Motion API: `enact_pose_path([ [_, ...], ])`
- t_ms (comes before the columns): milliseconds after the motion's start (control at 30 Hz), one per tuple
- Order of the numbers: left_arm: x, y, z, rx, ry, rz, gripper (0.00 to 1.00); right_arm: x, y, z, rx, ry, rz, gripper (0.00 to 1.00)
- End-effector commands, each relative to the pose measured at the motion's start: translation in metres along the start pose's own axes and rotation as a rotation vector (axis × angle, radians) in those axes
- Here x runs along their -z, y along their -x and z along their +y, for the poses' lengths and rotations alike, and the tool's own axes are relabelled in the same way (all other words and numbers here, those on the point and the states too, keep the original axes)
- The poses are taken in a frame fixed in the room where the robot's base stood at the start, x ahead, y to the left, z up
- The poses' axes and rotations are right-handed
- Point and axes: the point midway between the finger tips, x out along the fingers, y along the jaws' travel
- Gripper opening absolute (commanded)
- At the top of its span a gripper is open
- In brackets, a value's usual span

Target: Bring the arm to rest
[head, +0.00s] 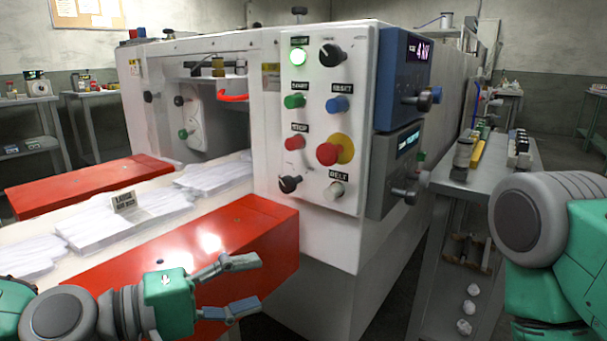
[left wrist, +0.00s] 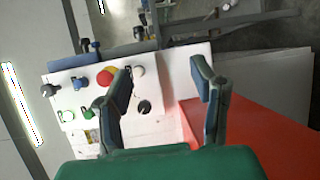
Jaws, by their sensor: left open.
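My left gripper (head: 245,287) is open and empty in the lower middle of the head view, in front of the near red guard (head: 190,250) of the machine. Its two fingers stand apart, pointing right; they also show in the left wrist view (left wrist: 165,95) with nothing between them. My left arm comes in from the lower left. The green arm part at the right edge of the head view is my right arm; its gripper is out of the picture. The machine's control panel (head: 322,125) stands beyond my left gripper, with a lit green lamp (head: 298,57).
White film gloves (head: 120,215) lie on the belt between the red guards, with a small label card (head: 124,200) among them. A grey cart (head: 470,180) with small items stands to the right of the machine. Shelves (head: 32,115) stand at the back left.

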Motion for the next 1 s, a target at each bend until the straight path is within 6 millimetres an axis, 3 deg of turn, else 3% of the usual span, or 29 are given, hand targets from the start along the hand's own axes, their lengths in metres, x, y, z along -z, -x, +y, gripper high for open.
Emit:
enact_pose_path([
  [267,-0.048,-0.017,-0.077,0.173,0.032,-0.080,0.51,-0.001,0.000,0.000,0.000,0.000,-0.001,0.00],
  [367,-0.073,-0.017,-0.120,0.276,0.034,-0.120,0.51,-0.001,0.000,0.000,0.000,0.000,-0.001,0.00],
  [467,-0.103,-0.006,-0.178,0.426,0.022,-0.169,0.51,-0.001,0.000,0.000,0.000,0.000,-0.001,0.00],
  [600,-0.138,0.039,-0.268,0.697,-0.048,-0.238,0.51,-0.001,0.000,0.000,0.000,0.000,-0.001,0.00],
  [700,-0.146,0.086,-0.320,0.889,-0.133,-0.274,0.51,-0.001,0.000,0.000,0.000,0.000,-0.001,0.00],
  [800,-0.140,0.132,-0.354,1.051,-0.226,-0.297,0.51,-0.001,0.000,0.000,0.000,0.000,-0.001,0.00],
  [1000,-0.108,0.209,-0.386,1.305,-0.410,-0.321,0.51,-0.001,0.000,0.000,0.000,0.000,-0.001,0.00],
])
